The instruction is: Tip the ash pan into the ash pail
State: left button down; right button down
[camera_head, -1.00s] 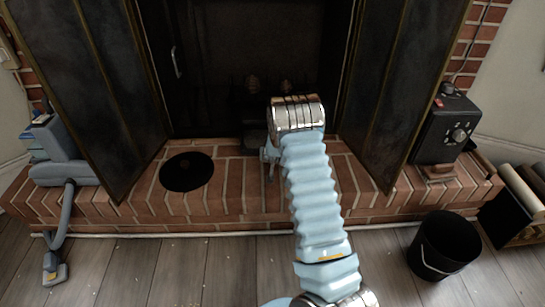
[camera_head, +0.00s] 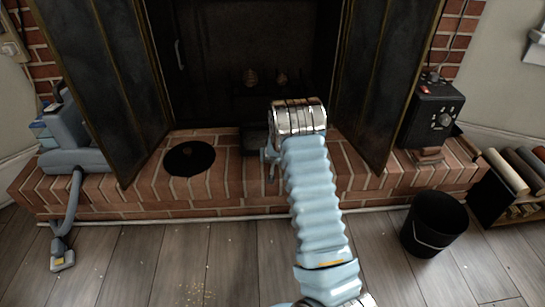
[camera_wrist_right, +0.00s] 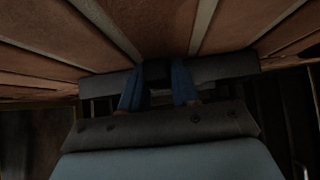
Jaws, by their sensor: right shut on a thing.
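The ash pan (camera_head: 254,140) is a dark grey piece at the foot of the fireplace opening, partly hidden by my right arm. My right gripper (camera_head: 270,158) is low over the brick hearth at its near side. In the right wrist view, the blue fingers of my right gripper (camera_wrist_right: 158,88) are shut on the black handle (camera_wrist_right: 157,71) of the pan, whose dark front (camera_wrist_right: 232,66) spans behind them. The pan's inside and any ash are hidden. The ash pail (camera_head: 434,224) is black, upright on the floor at the right. My left gripper is out of view.
A black disc (camera_head: 189,158) lies on the brick hearth (camera_head: 226,180). Open dark doors (camera_head: 105,85) (camera_head: 388,85) flank the opening. A grey vacuum cleaner (camera_head: 75,150) stands left; a black box with dials (camera_head: 433,115) and a rack of rolls (camera_head: 508,185) are right.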

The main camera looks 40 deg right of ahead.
jog(key=c, duration=0.8)
grip_release()
jog(key=p+v, duration=0.3)
jog(key=v, duration=1)
jog(key=shift+s+a+r, duration=0.2)
jog(key=shift+s+a, duration=0.05)
